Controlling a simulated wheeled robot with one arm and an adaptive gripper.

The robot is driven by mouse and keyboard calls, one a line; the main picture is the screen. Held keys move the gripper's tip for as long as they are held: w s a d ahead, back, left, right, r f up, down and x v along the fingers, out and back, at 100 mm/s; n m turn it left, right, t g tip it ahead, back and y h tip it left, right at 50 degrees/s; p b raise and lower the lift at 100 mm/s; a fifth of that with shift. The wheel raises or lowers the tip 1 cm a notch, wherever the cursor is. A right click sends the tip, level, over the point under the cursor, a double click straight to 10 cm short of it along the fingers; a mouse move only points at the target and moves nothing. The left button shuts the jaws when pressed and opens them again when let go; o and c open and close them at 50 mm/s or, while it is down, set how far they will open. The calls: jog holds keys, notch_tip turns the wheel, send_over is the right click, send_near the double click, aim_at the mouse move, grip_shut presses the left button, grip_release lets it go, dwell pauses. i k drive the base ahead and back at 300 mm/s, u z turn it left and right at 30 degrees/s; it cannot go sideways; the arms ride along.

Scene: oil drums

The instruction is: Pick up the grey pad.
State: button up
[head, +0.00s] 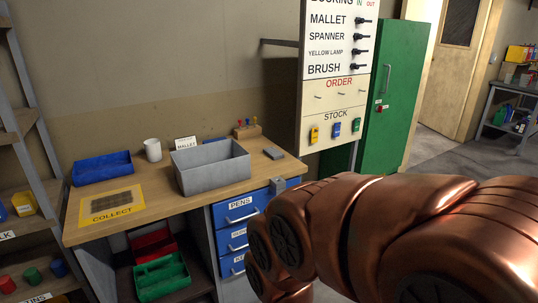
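A small dark grey block (274,153), which looks like the grey pad, lies flat on the wooden workbench (235,187) near its right back corner. It is right of a grey open bin (212,171) and apart from it. My copper-coloured arm fills the lower right, in front of the bench's right end. My gripper is not in view, so its state is hidden.
On the bench are a blue tray (102,168), a white mug (153,150), a yellow COLLECT mat (111,204) and a stamp rack (247,131). Blue drawers (238,212) sit below. A label board (336,75) and green cabinet (398,85) stand behind.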

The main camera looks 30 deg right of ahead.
aim_at(273, 153)
jog(key=z, duration=0.3)
jog(key=i, duration=1.65)
jog(key=z, duration=0.15)
